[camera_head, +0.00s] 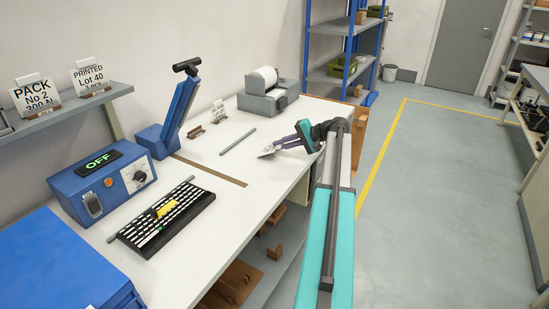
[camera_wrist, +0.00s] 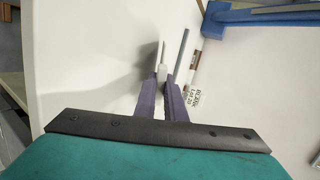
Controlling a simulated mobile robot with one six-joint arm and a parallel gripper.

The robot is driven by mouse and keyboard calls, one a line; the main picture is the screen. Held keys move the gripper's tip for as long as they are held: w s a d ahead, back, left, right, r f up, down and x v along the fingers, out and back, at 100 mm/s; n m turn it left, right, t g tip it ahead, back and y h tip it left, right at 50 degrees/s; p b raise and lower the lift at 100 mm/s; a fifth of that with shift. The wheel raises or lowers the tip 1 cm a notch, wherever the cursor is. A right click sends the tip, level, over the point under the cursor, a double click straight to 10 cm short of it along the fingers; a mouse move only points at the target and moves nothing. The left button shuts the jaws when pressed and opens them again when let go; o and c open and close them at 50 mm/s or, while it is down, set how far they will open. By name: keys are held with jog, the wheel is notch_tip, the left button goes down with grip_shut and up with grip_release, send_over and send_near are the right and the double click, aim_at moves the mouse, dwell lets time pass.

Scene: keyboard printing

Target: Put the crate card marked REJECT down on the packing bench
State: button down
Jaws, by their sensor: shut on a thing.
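My gripper (camera_head: 288,142) is over the right part of the white packing bench (camera_head: 225,160). It is shut on a small white card (camera_head: 268,151), which points left from the fingertips. In the wrist view my gripper (camera_wrist: 163,82) shows two purple fingers closed on the card (camera_wrist: 162,72), seen edge-on between them. The writing on the held card cannot be read, so I cannot tell whether it says REJECT. I cannot tell whether the card touches the bench top or hangs just above it.
A grey rod (camera_head: 238,141) lies left of the card, and a small standing card (camera_head: 218,110) is behind it. A blue lever press (camera_head: 176,115), a grey label printer (camera_head: 268,95), a keyboard (camera_head: 165,218) and a blue control box (camera_head: 101,180) stand on the bench.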

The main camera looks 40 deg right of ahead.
jog(key=shift+f, duration=0.4)
jog(key=c, duration=2)
grip_release()
jog(key=shift+s+r, duration=0.1)
jog(key=shift+p+v, duration=1)
jog(key=shift+v, duration=2.9)
